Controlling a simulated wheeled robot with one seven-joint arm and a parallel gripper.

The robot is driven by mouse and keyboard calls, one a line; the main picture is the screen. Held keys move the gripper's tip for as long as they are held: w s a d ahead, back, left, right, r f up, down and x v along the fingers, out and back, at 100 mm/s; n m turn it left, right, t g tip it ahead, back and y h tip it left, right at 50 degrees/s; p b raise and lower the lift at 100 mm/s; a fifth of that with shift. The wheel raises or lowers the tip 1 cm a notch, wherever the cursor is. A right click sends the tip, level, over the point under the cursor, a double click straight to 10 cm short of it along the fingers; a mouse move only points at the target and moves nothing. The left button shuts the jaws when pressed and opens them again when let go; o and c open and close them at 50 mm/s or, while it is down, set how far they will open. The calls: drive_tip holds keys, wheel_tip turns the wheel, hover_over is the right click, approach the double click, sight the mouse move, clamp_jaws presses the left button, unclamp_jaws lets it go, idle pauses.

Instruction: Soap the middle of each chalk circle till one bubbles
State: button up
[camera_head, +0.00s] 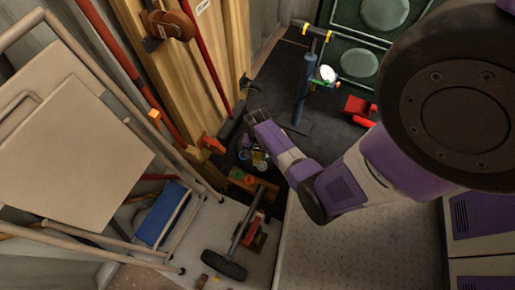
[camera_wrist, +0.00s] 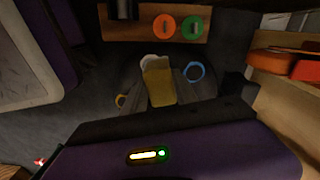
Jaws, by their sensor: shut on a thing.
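My gripper (camera_wrist: 160,92) points down over the dark floor, its two grey fingers on either side of a dull yellow block-like thing (camera_wrist: 158,82), shut on it. Its identity is unclear. The gripper also shows in the head view (camera_head: 254,116), dark and small. Beside the fingers in the wrist view are a blue ring (camera_wrist: 184,71), a yellow-orange ring (camera_wrist: 119,101) and a whitish round thing (camera_wrist: 148,59), partly hidden. I cannot tell whether any are chalk circles. Pale round patches (camera_head: 385,12) (camera_head: 358,62) show on a green panel. No bubbles are visible.
A wooden board (camera_wrist: 225,24) holds an orange disc (camera_wrist: 164,28) and a green disc (camera_wrist: 194,27). A blue upright pump (camera_head: 304,92) with a gauge (camera_head: 327,74) stands near a red thing (camera_head: 358,106). Folded chairs (camera_head: 75,130) crowd the left. Bare plate floor (camera_head: 350,245) lies in front.

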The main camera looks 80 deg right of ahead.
sight(258, 154)
drive_tip(key=shift+r+p, duration=1.2)
drive_tip(key=shift+r, duration=0.35)
